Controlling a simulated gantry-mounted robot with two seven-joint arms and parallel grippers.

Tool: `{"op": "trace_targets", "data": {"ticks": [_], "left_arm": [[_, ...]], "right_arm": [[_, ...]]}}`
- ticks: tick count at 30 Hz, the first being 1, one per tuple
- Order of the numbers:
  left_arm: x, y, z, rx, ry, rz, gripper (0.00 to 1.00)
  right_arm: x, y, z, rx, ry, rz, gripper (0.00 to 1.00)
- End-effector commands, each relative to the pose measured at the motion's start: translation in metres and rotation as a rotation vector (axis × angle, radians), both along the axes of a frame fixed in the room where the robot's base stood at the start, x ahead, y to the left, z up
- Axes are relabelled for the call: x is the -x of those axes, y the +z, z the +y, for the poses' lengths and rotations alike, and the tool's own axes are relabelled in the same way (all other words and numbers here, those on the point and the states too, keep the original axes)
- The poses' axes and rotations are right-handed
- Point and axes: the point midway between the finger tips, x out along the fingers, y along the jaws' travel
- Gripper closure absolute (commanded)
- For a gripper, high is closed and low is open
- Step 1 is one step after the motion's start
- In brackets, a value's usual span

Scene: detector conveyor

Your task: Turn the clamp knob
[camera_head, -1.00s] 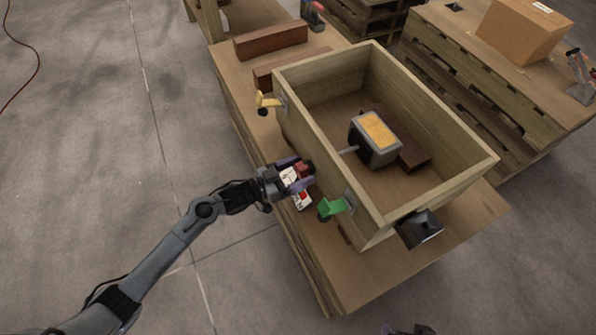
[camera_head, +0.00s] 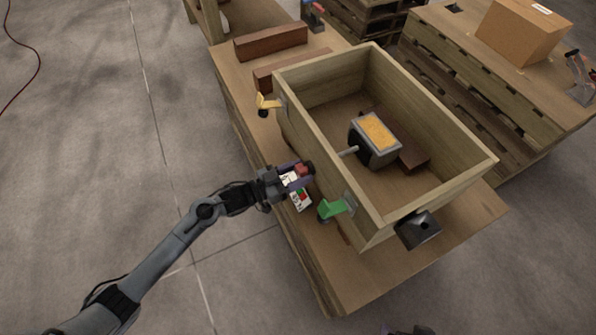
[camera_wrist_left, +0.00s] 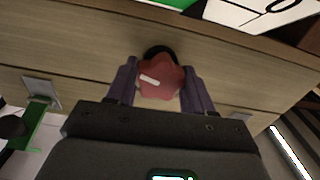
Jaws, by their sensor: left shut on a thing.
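A red star-shaped clamp knob (camera_wrist_left: 161,76) with a white mark sits between the two purple fingers of my left gripper (camera_wrist_left: 160,92) in the left wrist view. The gripper is shut on it. A black round part (camera_wrist_left: 160,51) shows behind the knob, against the wooden wall. In the head view the left gripper (camera_head: 297,176) reaches the near side wall of the wooden box (camera_head: 435,105), and the red knob (camera_head: 302,169) shows only partly between the fingers. A rod (camera_head: 348,150) runs from inside that wall to a dark block with a yellow top (camera_head: 377,131).
A green lever (camera_head: 332,208) is close beside the gripper, and a yellow lever (camera_head: 267,103) is farther up the same wall. A white card (camera_head: 299,202) lies under the gripper. A black device (camera_head: 418,229) hangs at the box's near right corner. Brown blocks (camera_head: 270,42) lie behind.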

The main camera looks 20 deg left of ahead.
Motion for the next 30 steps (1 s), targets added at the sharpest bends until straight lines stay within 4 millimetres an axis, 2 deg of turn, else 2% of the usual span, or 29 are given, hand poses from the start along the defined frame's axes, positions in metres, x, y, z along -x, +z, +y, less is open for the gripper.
{"op": "trace_targets", "data": {"ticks": [1,18,30], "left_arm": [[-0.001,0.006,-0.001,-0.016,-0.002,-0.024,0.79],[-0.001,0.008,-0.002,-0.283,-0.005,-0.265,0.79],[-0.001,0.008,-0.003,-0.341,-0.003,-0.32,0.79]], "right_arm": [[0.0,0.004,0.0,0.001,0.001,0.0,0.0],[0.0,0.022,-0.002,0.008,0.006,0.0,0.0],[0.0,0.025,-0.001,0.002,0.001,0.0,0.0]]}}
